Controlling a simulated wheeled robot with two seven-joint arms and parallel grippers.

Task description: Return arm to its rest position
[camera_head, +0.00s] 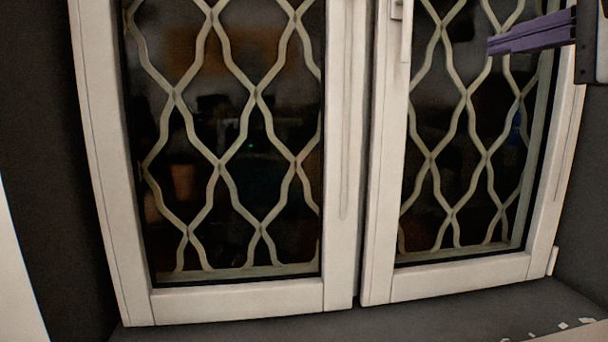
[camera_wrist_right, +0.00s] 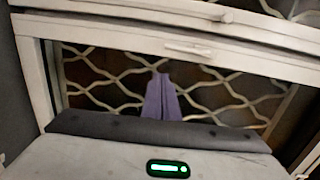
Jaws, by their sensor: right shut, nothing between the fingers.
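My right gripper (camera_head: 492,46) comes in from the upper right in the head view, in front of the right panel of a white-framed window. Its purple fingers are together with nothing between them. In the right wrist view the purple fingers (camera_wrist_right: 160,80) point at the window lattice, clear of the frame. My left gripper is in neither view.
The window has two white-framed sashes, a left sash (camera_head: 338,150) and a right sash (camera_head: 382,180), with wavy lattice over dark glass. A handle (camera_head: 406,30) is on the right sash. A dark grey sill (camera_head: 420,318) runs below, with small pale bits at its right end.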

